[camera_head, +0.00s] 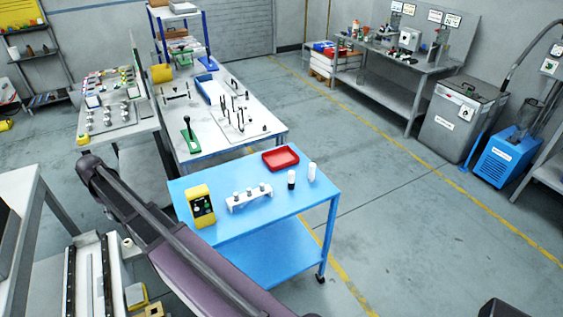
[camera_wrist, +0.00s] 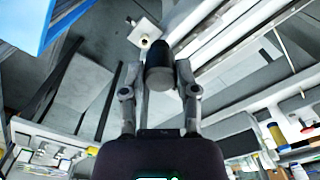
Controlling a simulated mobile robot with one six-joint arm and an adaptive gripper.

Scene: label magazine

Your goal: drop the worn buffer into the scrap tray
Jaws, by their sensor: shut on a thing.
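My gripper (camera_wrist: 160,72) shows in the wrist view with its two fingers closed on either side of a dark cylinder, the worn buffer (camera_wrist: 159,60). The buffer sticks out past the fingertips. I cannot make out wear marks on it. The red scrap tray (camera_head: 281,158) lies on the far side of the blue cart's top (camera_head: 300,190) in the head view. It looks empty and is apart from the gripper. The gripper and the held buffer cannot be made out in the head view, where my arm crosses the lower left.
A white workbench (camera_head: 210,130) stands behind. Open floor lies right of the cart.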

